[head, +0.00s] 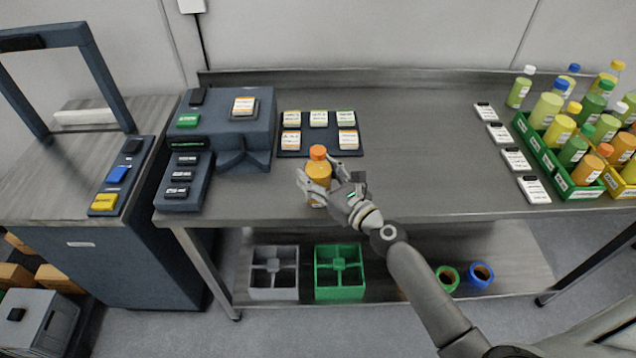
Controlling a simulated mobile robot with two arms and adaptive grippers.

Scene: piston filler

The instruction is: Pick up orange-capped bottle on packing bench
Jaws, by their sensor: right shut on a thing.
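The orange-capped bottle (318,170) holds orange liquid and stands upright near the front edge of the packing bench (420,150), in the middle-left of the head view. My right gripper (318,190) is shut on the bottle, with its fingers around the body below the cap. The fingers hide part of the bottle, and I cannot tell whether its base touches the bench. My left gripper is not in view.
A dark label machine (225,130) stands left of the bottle, with a tray of labelled blocks (319,151) behind it. The bench middle is clear. Divided crates (339,295) sit on the lower shelf.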

